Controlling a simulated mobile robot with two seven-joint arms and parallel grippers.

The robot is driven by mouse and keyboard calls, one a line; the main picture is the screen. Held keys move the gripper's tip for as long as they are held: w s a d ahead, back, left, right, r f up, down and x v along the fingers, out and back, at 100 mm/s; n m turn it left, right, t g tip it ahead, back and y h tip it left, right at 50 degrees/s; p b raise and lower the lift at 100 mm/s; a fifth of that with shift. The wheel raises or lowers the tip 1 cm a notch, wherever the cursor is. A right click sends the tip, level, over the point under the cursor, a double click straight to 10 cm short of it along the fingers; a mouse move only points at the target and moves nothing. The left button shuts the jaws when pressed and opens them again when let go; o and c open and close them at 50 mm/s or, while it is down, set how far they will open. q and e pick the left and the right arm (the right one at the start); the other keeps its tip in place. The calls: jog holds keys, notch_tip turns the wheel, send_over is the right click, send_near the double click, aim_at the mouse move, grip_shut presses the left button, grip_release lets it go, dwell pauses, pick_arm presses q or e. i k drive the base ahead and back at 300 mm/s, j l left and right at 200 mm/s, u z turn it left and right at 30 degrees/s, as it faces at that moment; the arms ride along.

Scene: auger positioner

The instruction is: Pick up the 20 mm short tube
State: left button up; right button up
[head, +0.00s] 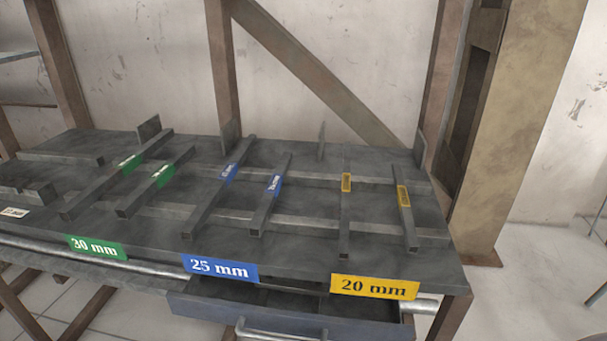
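Two dark square tubes with yellow labels lie above the yellow "20 mm" sign (374,287) at the right end of the workbench. The right one (407,222) looks shorter, so it appears to be the 20 mm short tube. The longer one (345,222) lies to its left, with a clear gap between them. Both rest across raised bars on the bench top, with their near ends towards the front edge. Nothing covers the short tube. Neither of my grippers is in view.
Blue-labelled tubes (209,205) lie above the "25 mm" sign (220,267), green-labelled ones (105,187) above the "30 mm" sign (96,247). Upright plates (420,150) stand at the bench's back. A partly open drawer (285,316) juts out below the front edge. A thick pillar (520,120) stands right.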

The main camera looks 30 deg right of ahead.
aim_at(412, 247)
jog(key=i+j+z, duration=0.2)
jog(key=z, duration=0.2)
jog(key=i+j+z, duration=0.4)
jog(key=j+z, duration=0.2)
jog(key=z, duration=0.15)
jog(key=i, duration=0.05)
